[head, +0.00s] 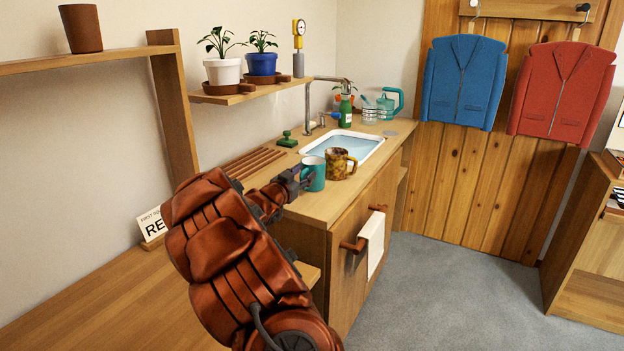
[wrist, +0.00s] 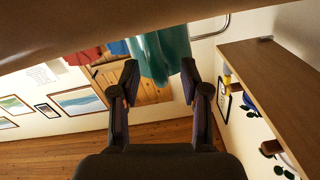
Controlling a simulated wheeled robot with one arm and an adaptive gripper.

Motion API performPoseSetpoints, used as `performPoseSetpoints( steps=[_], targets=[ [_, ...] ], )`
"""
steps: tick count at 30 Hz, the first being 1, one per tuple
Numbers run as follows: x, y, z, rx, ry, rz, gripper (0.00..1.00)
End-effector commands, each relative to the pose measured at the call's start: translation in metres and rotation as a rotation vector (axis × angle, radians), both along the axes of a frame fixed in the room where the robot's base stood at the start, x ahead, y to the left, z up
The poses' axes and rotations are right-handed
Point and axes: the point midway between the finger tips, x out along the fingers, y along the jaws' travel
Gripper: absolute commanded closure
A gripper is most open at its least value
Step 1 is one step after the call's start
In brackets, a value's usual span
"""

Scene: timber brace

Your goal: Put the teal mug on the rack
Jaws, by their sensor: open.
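The teal mug (head: 317,173) stands upright on the wooden counter near its front edge, left of a mottled brown-and-yellow mug (head: 341,162). My gripper (head: 306,178) is at the teal mug's near left side. In the wrist view, which looks upside down, my open fingers (wrist: 160,78) point at the teal mug (wrist: 165,52). The mug shows between and just beyond the fingertips; I cannot tell whether they touch it. A low rack of reddish-brown wooden slats (head: 254,163) lies empty on the counter, left of the sink.
The sink (head: 343,146) holds water behind the mugs. A green brush (head: 287,139), a green bottle (head: 346,110) and a teal watering can (head: 391,103) stand around it. A shelf (head: 240,95) with potted plants hangs above the rack. A towel (head: 371,243) hangs on the counter front.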

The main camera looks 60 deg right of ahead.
Motion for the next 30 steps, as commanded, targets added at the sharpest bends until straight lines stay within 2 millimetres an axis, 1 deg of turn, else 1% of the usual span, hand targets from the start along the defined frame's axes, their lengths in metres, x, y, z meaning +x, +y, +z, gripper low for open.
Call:
performPoseSetpoints(
  steps=[3, 10, 11, 23, 24, 30],
  targets=[
    [0.0004, -0.0039, 0.0004, -0.001, 0.000, 0.001, 0.54],
    [0.0007, -0.0041, 0.0009, -0.001, 0.000, 0.001, 0.54],
    [0.0007, -0.0041, 0.0009, -0.001, 0.000, 0.001, 0.56],
    [0.0008, -0.0039, 0.0009, -0.001, -0.001, 0.001, 0.98],
    [0.0008, -0.0039, 0.0009, -0.001, -0.001, 0.001, 1.00],
    [0.0007, -0.0039, 0.0007, 0.000, -0.001, 0.001, 1.00]
  ],
)
